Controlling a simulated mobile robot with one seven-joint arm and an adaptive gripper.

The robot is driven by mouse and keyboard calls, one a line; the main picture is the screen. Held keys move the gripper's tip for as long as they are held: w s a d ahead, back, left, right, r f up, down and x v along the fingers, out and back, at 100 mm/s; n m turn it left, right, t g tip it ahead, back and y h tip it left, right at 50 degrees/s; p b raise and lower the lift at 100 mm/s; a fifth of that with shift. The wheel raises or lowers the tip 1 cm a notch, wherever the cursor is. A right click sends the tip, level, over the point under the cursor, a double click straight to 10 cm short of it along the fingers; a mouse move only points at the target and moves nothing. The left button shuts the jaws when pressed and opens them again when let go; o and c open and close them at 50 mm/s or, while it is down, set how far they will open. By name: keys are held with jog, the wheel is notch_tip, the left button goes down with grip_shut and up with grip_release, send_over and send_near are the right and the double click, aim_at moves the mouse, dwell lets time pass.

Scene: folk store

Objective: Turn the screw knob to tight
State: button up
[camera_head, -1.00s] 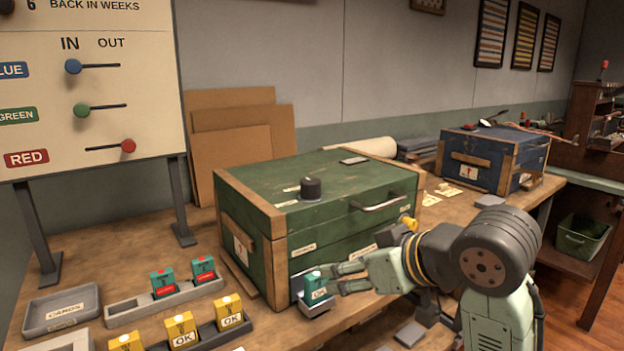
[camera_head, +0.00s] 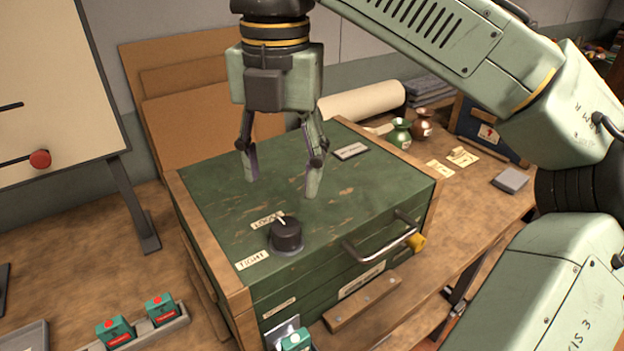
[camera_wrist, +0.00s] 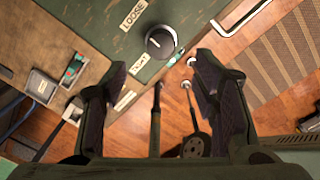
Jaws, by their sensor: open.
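The screw knob (camera_head: 286,236) is a dark round knob on top of a green wooden chest (camera_head: 225,215). A LOOSE label (camera_head: 267,220) and a TIGHT label (camera_head: 252,261) lie beside it. Its white mark appears to point toward LOOSE. The knob also shows in the wrist view (camera_wrist: 160,42), with LOOSE (camera_wrist: 133,15) and TIGHT (camera_wrist: 125,100) at the left. My gripper (camera_head: 281,183) is open and empty, pointing down above the lid, behind the knob in the head view. Its fingers (camera_wrist: 158,70) are apart from the knob.
A metal handle (camera_head: 385,243) and a yellow piece (camera_head: 416,243) are at the chest's front. A teal block (camera_head: 296,340) is low at the front. Red-topped teal blocks (camera_head: 160,309) sit in a tray at left. Green and copper vases (camera_head: 400,134) stand behind right.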

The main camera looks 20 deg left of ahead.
aim_at(285, 226)
jog(key=shift+n, duration=0.3)
notch_tip(285, 226, down, 10)
jog(key=shift+f, duration=0.15)
jog(key=c, duration=1.2)
jog(key=shift+o, duration=0.2)
